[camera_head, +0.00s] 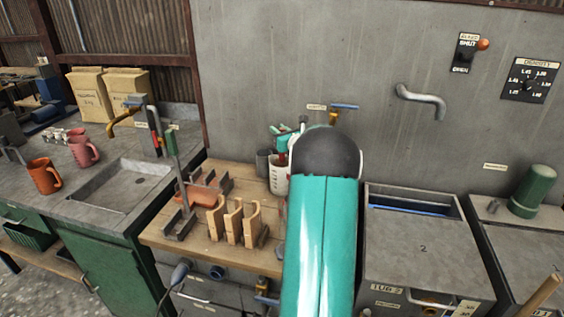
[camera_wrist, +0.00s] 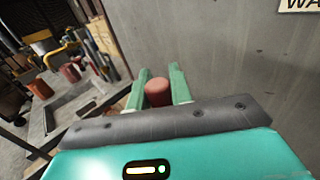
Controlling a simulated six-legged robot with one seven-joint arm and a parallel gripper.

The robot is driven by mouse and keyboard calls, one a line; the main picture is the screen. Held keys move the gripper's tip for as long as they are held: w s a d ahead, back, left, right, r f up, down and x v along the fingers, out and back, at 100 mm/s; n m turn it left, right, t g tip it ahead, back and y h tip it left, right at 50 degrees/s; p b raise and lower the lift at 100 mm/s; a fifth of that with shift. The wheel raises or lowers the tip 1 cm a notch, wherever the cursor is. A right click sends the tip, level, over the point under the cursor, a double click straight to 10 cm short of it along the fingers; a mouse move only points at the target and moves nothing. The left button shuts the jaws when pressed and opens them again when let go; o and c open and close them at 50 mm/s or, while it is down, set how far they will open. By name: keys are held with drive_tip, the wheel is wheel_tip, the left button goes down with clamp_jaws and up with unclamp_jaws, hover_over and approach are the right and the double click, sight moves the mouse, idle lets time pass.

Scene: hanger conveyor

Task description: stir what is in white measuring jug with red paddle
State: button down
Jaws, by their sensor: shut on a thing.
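The white measuring jug (camera_head: 278,182) stands on the wooden bench in the head view, partly hidden behind my teal arm. My gripper (camera_head: 283,141) is just above the jug, partly covered by my arm's dark joint. In the wrist view my gripper (camera_wrist: 161,92) has its two green fingers shut on the red paddle (camera_wrist: 157,91), of which only a red rounded end shows. The paddle's lower part is hidden, so I cannot tell how far it reaches into the jug. The jug's contents are not visible.
A grey cup (camera_head: 263,163) stands left of the jug. Wooden racks (camera_head: 233,222) and a terracotta tray (camera_head: 204,190) lie on the bench. A grey tank (camera_head: 420,235) is at right, a concrete wall (camera_head: 255,70) behind. Mugs (camera_head: 45,177) and a sink (camera_head: 118,187) are at left.

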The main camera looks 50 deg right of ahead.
wheel_tip(320, 180, up, 13)
drive_tip(key=shift+f, duration=0.15)
idle(0.9)
idle(1.1)
drive_tip(key=shift+r, duration=2)
drive_tip(key=shift+w, duration=0.1)
